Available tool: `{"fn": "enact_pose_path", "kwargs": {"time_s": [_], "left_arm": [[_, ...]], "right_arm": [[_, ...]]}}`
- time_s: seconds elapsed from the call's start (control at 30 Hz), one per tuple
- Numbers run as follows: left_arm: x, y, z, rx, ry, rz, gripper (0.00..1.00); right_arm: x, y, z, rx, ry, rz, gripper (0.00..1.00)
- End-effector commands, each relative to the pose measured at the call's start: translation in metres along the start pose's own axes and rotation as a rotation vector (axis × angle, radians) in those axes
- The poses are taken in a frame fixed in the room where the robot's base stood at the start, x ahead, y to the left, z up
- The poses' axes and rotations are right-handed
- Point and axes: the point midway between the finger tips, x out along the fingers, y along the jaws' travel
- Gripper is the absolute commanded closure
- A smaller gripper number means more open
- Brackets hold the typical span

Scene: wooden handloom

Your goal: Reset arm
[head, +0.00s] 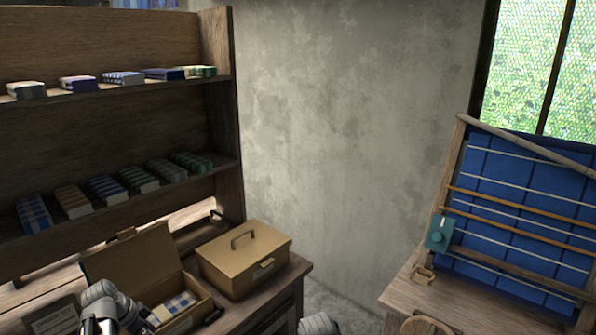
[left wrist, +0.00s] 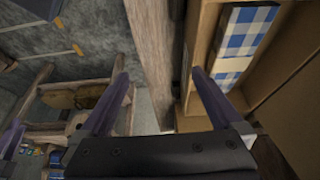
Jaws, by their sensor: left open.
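My left arm enters at the bottom left of the head view, in front of the open box; its fingertips are not clear there. In the left wrist view my left gripper (left wrist: 158,78) has its two fingers wide apart with nothing between them. The open tan box (head: 196,290) on the cabinet holds a blue and white checked cloth (head: 174,306). The cloth also shows in the left wrist view (left wrist: 245,30), right of the fingers. A rounded grey part of mine shows at the bottom centre of the head view; my right gripper is not seen.
A closed tan box (head: 245,262) with a handle stands right of the open one. Shelves (head: 120,90) with several folded cloths rise behind. The loom (head: 520,200) with blue cloth stands at the right. Bare wall and a floor gap lie between.

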Motion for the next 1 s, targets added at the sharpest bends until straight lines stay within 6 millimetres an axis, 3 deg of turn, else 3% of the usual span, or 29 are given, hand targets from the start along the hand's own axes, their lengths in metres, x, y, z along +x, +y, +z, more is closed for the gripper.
{"fn": "enact_pose_path", "kwargs": {"time_s": [0.37, 0.57, 0.77, 0.87, 1.0], "left_arm": [[0.013, 0.031, -0.021, -0.030, -0.043, 0.028, 0.00], [0.023, 0.062, -0.039, -0.059, -0.088, 0.049, 0.00], [0.037, 0.110, -0.062, -0.107, -0.162, 0.065, 0.00], [0.044, 0.146, -0.075, -0.138, -0.216, 0.065, 0.00], [0.054, 0.210, -0.089, -0.195, -0.310, 0.038, 0.00]], "right_arm": [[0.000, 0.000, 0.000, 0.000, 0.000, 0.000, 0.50], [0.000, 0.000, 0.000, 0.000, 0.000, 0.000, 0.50], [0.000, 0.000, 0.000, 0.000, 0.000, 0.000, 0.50], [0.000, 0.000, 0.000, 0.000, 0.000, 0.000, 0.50], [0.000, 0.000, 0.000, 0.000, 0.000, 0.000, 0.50]]}}
